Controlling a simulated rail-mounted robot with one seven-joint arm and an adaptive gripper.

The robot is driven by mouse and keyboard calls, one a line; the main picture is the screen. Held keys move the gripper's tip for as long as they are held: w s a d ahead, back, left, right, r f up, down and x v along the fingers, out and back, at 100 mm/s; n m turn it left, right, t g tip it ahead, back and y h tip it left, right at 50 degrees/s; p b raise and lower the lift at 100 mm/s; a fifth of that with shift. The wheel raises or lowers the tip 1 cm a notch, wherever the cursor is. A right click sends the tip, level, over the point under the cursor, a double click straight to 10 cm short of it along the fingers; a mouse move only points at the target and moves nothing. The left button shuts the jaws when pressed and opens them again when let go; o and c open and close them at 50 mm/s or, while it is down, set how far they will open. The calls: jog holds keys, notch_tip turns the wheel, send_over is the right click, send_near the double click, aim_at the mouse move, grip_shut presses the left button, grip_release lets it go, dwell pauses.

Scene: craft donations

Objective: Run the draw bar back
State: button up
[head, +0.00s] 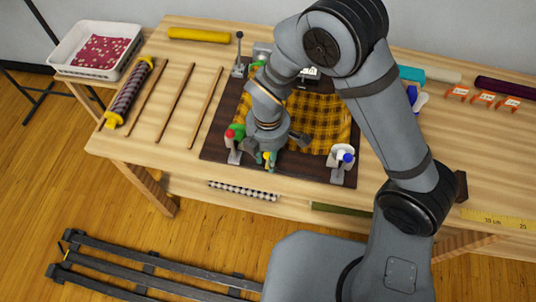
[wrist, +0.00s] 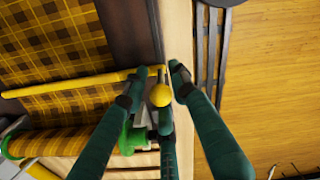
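The draw bar is a thin yellow bar (wrist: 75,83) lying across the yellow-and-black plaid cloth (wrist: 50,35) in the wrist view. A yellow ball knob (wrist: 160,95) shows near the bar's right end. My gripper (wrist: 160,70) has its dark green fingers on either side of the knob and bar end, with visible gaps beside the knob. It looks open; I cannot tell whether a finger touches the bar. In the head view my gripper (head: 268,158) is low at the front edge of the dark board (head: 215,142), and my arm hides much of the cloth (head: 325,115).
A plaid roll (wrist: 60,143) with a green end lies close beside my fingers. A clamp with a blue knob (head: 348,157) stands front right, one with a red knob (head: 229,133) left. A lever (head: 239,50) rises at the back. Wooden rods (head: 175,100) lie left.

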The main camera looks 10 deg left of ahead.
notch_tip(320, 180, up, 12)
dwell(0.5)
